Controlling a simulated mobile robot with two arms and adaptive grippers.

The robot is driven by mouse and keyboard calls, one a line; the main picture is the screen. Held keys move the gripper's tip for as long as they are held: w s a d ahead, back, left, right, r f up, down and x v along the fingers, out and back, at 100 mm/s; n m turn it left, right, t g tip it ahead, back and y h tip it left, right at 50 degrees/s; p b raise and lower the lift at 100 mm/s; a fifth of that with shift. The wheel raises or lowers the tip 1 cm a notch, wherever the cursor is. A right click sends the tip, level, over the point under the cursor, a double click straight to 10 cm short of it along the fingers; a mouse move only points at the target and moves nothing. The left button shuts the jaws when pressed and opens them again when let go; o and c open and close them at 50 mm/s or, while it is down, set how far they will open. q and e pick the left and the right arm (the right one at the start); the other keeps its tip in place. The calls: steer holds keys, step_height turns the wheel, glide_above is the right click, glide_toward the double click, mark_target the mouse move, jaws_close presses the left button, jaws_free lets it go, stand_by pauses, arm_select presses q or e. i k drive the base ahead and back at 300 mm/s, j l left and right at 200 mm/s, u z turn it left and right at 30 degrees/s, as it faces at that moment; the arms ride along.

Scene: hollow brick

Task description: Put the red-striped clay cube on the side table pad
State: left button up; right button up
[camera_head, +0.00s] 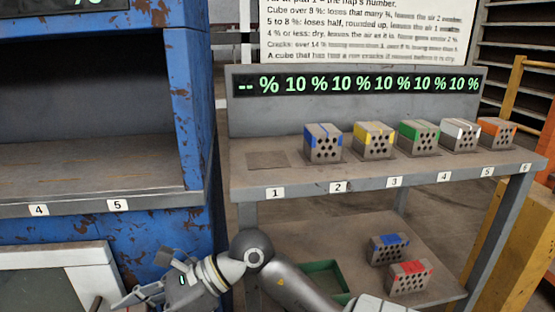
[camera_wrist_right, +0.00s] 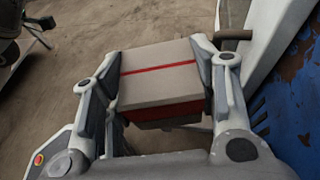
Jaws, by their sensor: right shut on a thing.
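A clay cube with a thin red stripe across its top and a red band on its side (camera_wrist_right: 160,85) is in the right wrist view. My right gripper (camera_wrist_right: 163,75) is shut on it, with a finger on either side. In the head view my right arm reaches to the lower left, and the cube in the gripper cannot be made out there. A grey table (camera_head: 395,178) has numbered places; place 1 has a flat, empty pad (camera_head: 267,160). I cannot tell whether this is the side table pad. My left gripper is not in view.
Several hollow bricks, with blue (camera_head: 323,143), yellow (camera_head: 374,140), green, white and orange markings, stand on the other places. A blue brick (camera_head: 390,248), a red brick (camera_head: 410,278) and a green tray (camera_head: 325,278) are on the lower shelf. A blue cabinet (camera_head: 190,105) stands left.

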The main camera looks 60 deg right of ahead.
mark_target(267, 160)
steer(key=z, duration=1.2)
